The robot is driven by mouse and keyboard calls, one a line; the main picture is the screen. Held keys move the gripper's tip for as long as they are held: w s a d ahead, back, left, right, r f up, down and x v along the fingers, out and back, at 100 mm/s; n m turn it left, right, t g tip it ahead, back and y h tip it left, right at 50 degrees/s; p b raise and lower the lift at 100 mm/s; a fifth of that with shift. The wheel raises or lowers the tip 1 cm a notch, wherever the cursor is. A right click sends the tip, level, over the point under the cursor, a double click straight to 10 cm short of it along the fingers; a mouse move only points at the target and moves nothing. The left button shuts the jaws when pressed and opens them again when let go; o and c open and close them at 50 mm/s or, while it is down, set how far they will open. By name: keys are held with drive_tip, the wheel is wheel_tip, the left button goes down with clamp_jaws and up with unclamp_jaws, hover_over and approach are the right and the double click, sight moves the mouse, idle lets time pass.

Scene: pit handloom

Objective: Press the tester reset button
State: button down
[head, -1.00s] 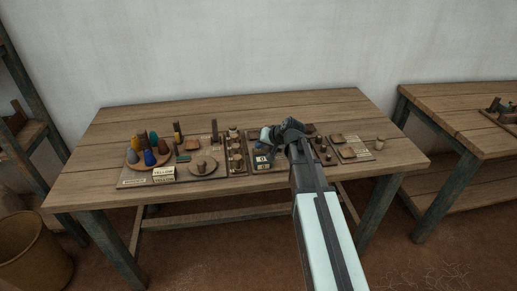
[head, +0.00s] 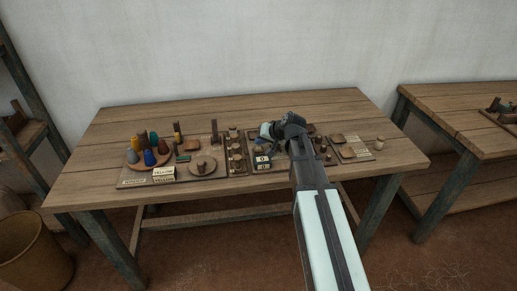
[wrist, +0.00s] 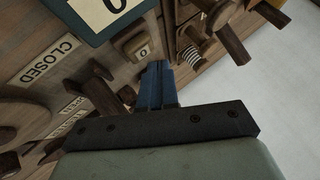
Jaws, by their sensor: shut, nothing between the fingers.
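The tester is probably the dark blue panel with white number plates (head: 262,159) at the middle of the bench's front. In the wrist view a corner of this blue panel (wrist: 112,18) shows at the top with a "0" plate. Beside it is a small wooden square piece with a pale "0" mark (wrist: 139,46); I cannot tell whether it is the reset button. My gripper (wrist: 157,66) is shut and empty, its blue fingertips close to this wooden piece. I cannot tell whether they touch. In the head view my gripper (head: 259,143) is just behind the number plates, small and partly hidden.
Coloured cones (head: 150,157) stand on a round tray at the left. A round wooden dish (head: 203,168) and several wooden pegs sit nearby. "CLOSED" (wrist: 47,58) and "OPEN" labels lie left in the wrist view. The rear of the bench (head: 140,115) is clear.

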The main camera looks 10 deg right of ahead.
sight(260, 149)
drive_tip(key=shift+r, duration=2.5)
